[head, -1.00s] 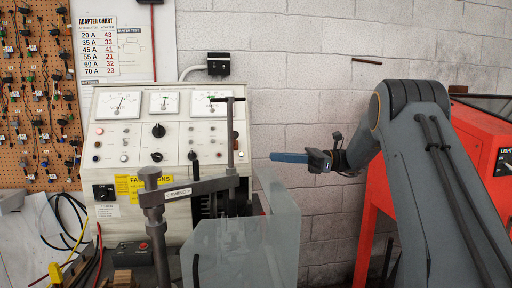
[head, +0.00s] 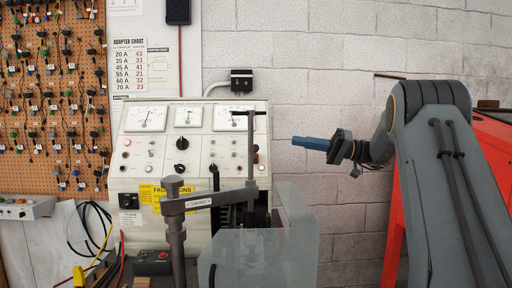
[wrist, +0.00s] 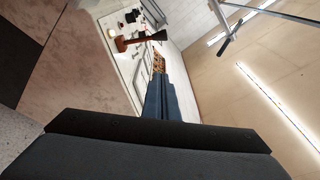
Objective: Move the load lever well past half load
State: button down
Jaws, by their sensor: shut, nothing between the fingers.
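The cream test bench (head: 190,155) stands against the wall, with three gauges (head: 188,116), black knobs and a yellow label on its sloped face. A slim black lever (head: 214,174) shows low on its front, partly behind the clamp arm; I cannot tell for sure that it is the load lever, and no load marks are readable. My gripper (head: 296,141), with blue fingers, is shut and empty. It is in the air right of the bench, pointing left, apart from everything. The wrist view shows the closed fingers (wrist: 161,85).
A grey clamp arm (head: 215,199) with an upright T-handle screw (head: 250,150) stands before the bench. A clear guard panel (head: 262,258) is at its lower right. A red cabinet (head: 490,150) is behind my arm. A black-and-red box (head: 152,262) sits lower left.

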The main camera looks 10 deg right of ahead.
aim_at(255, 154)
jog(key=w+a+n+p, duration=0.1)
jog(key=a+p, duration=0.4)
jog(key=a, duration=0.6)
jog(key=shift+w+a+f+p, duration=0.15)
jog(key=shift+w+f+p, duration=0.05)
jog(key=shift+f+p, duration=0.2)
jog(key=b, duration=0.1)
jog(key=s+f+b, duration=0.1)
jog(key=shift+a+f+b, duration=0.1)
jog(key=shift+a+b, duration=0.1)
jog(key=shift+b, duration=0.15)
